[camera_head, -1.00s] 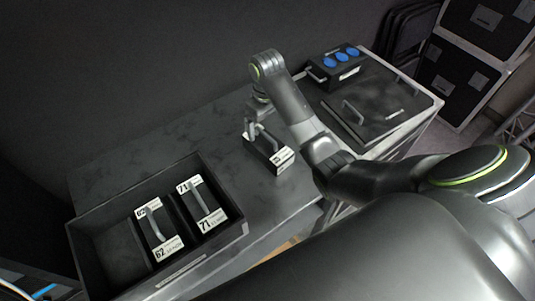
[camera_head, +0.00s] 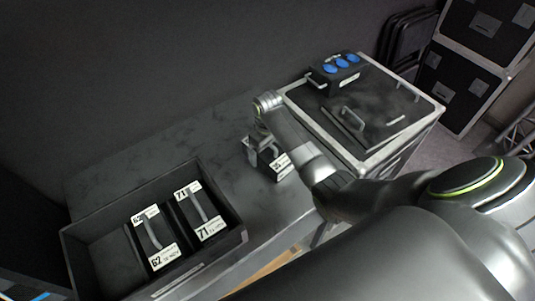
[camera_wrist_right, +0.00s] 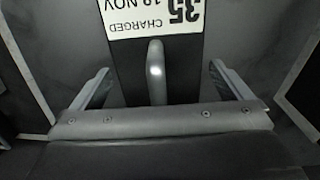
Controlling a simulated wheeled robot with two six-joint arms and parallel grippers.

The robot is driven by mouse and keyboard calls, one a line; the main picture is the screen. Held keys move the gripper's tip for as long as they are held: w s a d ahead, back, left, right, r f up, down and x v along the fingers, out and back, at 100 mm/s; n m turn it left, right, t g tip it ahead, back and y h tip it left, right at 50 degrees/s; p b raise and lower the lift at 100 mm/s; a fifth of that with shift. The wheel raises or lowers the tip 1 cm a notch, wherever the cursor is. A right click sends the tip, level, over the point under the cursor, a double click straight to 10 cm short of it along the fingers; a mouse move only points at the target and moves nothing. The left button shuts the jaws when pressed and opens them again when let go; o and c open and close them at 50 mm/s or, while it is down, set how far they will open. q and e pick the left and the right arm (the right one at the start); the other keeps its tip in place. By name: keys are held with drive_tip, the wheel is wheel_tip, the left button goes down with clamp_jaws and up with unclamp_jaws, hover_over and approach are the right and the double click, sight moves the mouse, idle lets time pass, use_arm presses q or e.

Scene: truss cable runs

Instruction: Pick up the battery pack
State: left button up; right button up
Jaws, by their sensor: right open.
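The battery pack (camera_head: 279,165) is a black block with a white label and a grey handle on top. It stands on the dark table top, and my right gripper partly hides it in the head view. In the right wrist view its label reads 35, CHARGED, 18 NOV, and its handle (camera_wrist_right: 156,70) stands between my fingers. My right gripper (camera_wrist_right: 160,82) is open, one finger on each side of the handle, with gaps on both sides. In the head view the right gripper (camera_head: 256,150) is down at the pack. My left gripper is not in view.
A black open tray (camera_head: 92,262) at the left holds two packs, labelled 62 (camera_head: 163,255) and 71 (camera_head: 212,230), with an empty space at its left. A lidded case (camera_head: 375,115) at the right carries a box with blue sockets (camera_head: 337,72). Table between is clear.

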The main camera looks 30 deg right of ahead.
drive_tip(key=shift+c, duration=0.5)
drive_tip(key=c, duration=1.7)
drive_tip(key=shift+w, duration=0.1)
drive_tip(key=shift+c, duration=0.6)
drive_tip(key=shift+r, duration=0.1)
